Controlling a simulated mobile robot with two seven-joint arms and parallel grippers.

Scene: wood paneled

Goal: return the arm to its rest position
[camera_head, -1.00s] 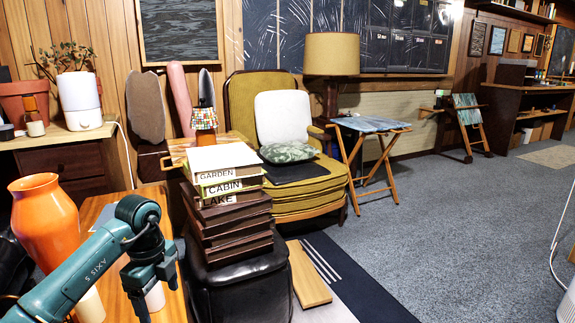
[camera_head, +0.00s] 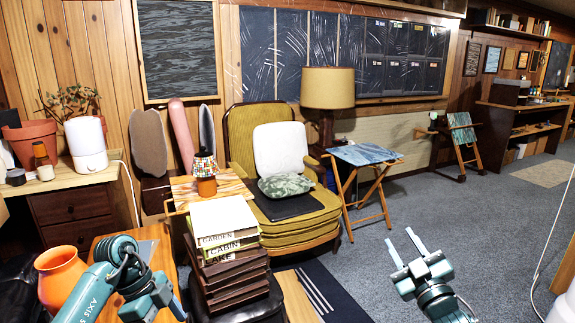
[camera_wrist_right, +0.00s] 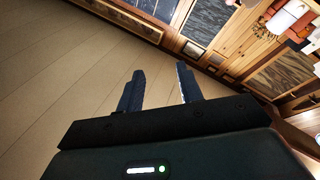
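My right gripper (camera_head: 399,235) is in the lower right of the head view, raised in front of the grey carpet. Its two fingers are apart with nothing between them. The right wrist view also shows the open, empty fingers (camera_wrist_right: 160,69), with the wood-paneled wall and ceiling behind, strongly tilted. My left arm (camera_head: 108,277) comes in from the lower left, bent over the wooden table, between the orange vase and the stack of books. Its gripper end (camera_head: 150,300) points down near the bottom edge.
An orange vase (camera_head: 60,276) stands close to the left arm. A stack of books and dark boxes (camera_head: 228,262) stands to its right. A yellow armchair (camera_head: 287,215) and a folding table (camera_head: 366,156) are farther back. Open carpet (camera_head: 470,215) surrounds the right gripper in the picture.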

